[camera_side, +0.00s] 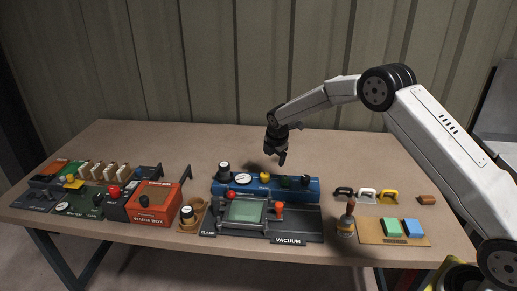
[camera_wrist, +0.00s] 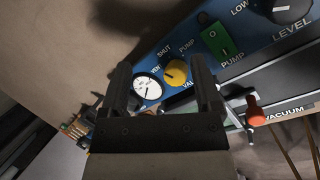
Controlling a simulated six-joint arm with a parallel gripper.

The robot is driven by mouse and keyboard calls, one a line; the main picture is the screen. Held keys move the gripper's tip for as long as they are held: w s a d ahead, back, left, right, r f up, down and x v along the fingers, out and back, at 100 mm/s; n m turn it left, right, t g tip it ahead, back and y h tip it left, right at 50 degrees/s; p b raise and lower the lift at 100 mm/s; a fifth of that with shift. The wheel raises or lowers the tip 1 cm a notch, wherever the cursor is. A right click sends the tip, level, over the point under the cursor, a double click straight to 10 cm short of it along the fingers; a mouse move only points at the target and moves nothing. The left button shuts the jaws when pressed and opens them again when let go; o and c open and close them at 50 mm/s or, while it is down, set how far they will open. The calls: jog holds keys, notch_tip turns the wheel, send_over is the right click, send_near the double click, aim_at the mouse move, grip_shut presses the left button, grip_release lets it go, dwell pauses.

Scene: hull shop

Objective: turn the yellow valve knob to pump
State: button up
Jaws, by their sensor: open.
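The yellow valve knob (camera_side: 264,177) sits on the blue panel (camera_side: 314,196), between a white gauge and a green switch. In the wrist view the knob (camera_wrist: 177,73) has VENT, SHUT and PUMP lettered around its upper side; I cannot tell for sure which mark its pointer faces. My gripper (camera_side: 279,157) hangs above and slightly behind the panel, pointing down, apart from the knob. In the wrist view my gripper (camera_wrist: 161,78) is open and empty, with the knob and gauge showing between its fingers. Part of the VALVE label is hidden by a finger.
The gauge (camera_wrist: 148,86) and green PUMP switch (camera_wrist: 216,40) flank the knob closely. A black LEVEL knob (camera_wrist: 289,9) is farther along. The vacuum station's orange-red handle (camera_side: 278,207) stands in front. An orange box (camera_side: 154,203) is left. Bare table lies behind the panel.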

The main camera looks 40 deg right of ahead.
aim_at(265, 174)
jog(key=a+m+g, duration=0.1)
jog(key=m, duration=0.1)
jog(key=a+r+m+g+y, duration=0.1)
jog(key=m, duration=0.2)
jog(key=shift+a, duration=0.3)
jog(key=shift+s+a+r+m+g+y, duration=0.1)
jog(key=shift+a+r+m+g+y, duration=0.15)
jog(key=shift+a+m, duration=0.3)
jog(key=shift+s+a+r+m+g+y, duration=0.1)
jog(key=shift+a+r+m+g+y, duration=0.2)
jog(key=shift+m, duration=0.35)
jog(key=shift+f, duration=0.25)
jog(key=shift+w+d+f, duration=0.1)
jog(key=shift+f, duration=3.6)
grip_shut()
